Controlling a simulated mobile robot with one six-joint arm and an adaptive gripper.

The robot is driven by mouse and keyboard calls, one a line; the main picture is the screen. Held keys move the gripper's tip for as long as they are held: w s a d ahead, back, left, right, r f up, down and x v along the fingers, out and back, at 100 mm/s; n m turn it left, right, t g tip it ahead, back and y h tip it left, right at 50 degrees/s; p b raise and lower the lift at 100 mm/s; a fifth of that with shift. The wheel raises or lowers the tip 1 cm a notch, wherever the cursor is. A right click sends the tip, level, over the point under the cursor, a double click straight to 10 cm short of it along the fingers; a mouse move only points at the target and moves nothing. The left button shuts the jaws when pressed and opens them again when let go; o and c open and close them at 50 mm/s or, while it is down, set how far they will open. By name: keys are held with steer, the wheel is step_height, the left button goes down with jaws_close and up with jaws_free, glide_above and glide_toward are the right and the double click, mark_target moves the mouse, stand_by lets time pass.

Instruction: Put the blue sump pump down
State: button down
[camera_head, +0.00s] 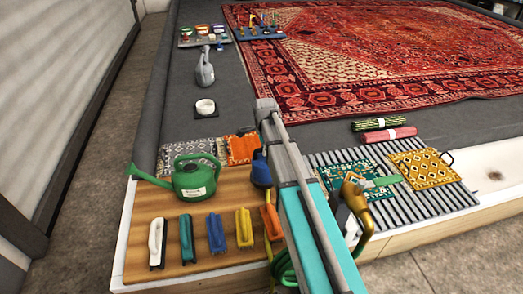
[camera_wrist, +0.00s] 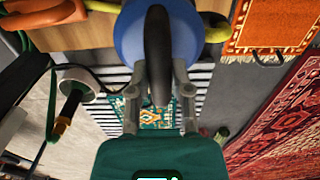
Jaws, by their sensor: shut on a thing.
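The blue sump pump (camera_head: 261,171) shows at the left side of my arm in the head view, partly hidden by it. In the wrist view the round blue pump (camera_wrist: 187,30) fills the top middle, with its dark handle between the fingers. My gripper (camera_wrist: 157,88) is shut on that handle. Its fingers are hidden behind the arm in the head view. The pump is near the right part of the wooden board (camera_head: 170,205). I cannot tell whether it touches the board.
On the board stand a green watering can (camera_head: 190,180) and a row of several brushes (camera_head: 216,233). An orange mat (camera_head: 243,149) lies behind the pump. A striped grey mat (camera_head: 430,203) with small rugs lies right of my arm. Grey floor (camera_head: 240,105) beyond is mostly clear.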

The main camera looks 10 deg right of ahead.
mark_target(263, 157)
steer(key=shift+w+a+f+b, duration=0.25)
steer(key=shift+f+b, duration=0.25)
steer(key=shift+f, duration=0.1)
steer(key=shift+f+b, duration=1.3)
steer(key=c, duration=0.5)
jaws_free()
steer(key=shift+c, duration=0.2)
steer(key=shift+r, duration=0.2)
step_height(263, 157, up, 12)
steer(key=p, duration=1.2)
steer(key=shift+f, duration=0.15)
steer(key=shift+s, duration=0.1)
